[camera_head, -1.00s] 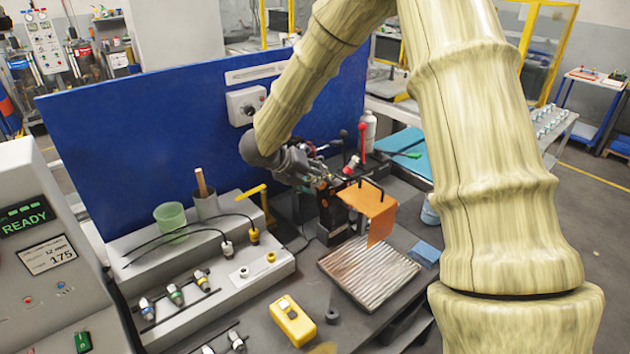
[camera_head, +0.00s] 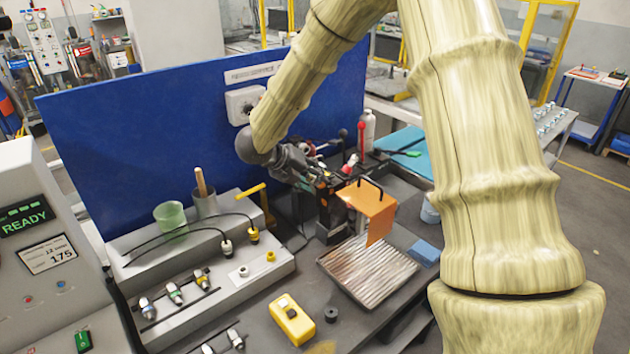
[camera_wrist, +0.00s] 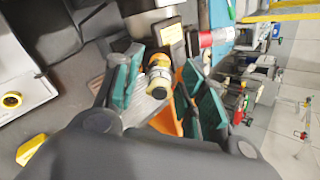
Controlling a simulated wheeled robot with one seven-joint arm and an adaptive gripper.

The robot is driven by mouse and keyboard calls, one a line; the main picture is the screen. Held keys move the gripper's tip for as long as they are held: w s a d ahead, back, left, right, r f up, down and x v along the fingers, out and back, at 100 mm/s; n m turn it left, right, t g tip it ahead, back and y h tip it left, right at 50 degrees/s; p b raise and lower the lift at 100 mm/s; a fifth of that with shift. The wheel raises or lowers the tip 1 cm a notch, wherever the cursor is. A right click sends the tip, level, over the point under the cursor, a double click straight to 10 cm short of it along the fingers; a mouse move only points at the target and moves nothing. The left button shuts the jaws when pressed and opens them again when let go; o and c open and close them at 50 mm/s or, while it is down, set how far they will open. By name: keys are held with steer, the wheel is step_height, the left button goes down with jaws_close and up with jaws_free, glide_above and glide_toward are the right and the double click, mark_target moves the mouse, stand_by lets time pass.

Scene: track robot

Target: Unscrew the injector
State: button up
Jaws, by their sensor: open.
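My gripper (camera_wrist: 165,88) shows large in the wrist view, its two teal-padded fingers apart. The injector (camera_wrist: 160,75), a cylinder with a yellow band and a dark round end, stands between the fingers, nearer the left one. A gap shows on the right side; whether the left pad touches it I cannot tell. In the head view my gripper (camera_head: 308,180) is at the dark fixture (camera_head: 335,212) beside the orange shield (camera_head: 368,198), and the injector cannot be made out clearly there.
A ribbed metal tray (camera_head: 368,270) lies in front of the fixture. A grey rack (camera_head: 190,275) with several injectors stands left, and a yellow device (camera_head: 292,320) lies in front. A blue panel (camera_head: 130,140) closes the back. A red-topped lever (camera_head: 361,138) stands behind the fixture.

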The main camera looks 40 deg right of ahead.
steer(key=shift+f+b, duration=0.15)
steer(key=shift+b, duration=0.45)
steer(key=shift+m+b, duration=2.4)
steer(key=shift+b, duration=0.8)
steer(key=shift+m+b, duration=2.6)
steer(key=shift+b, duration=1.7)
steer(key=shift+m+b, duration=1)
steer(key=shift+b, duration=0.4)
steer(key=shift+b, duration=0.45)
steer(key=shift+m+b, duration=1.6)
steer(key=shift+b, duration=1.05)
steer(key=shift+m+b, duration=2.4)
steer(key=shift+b, duration=1.9)
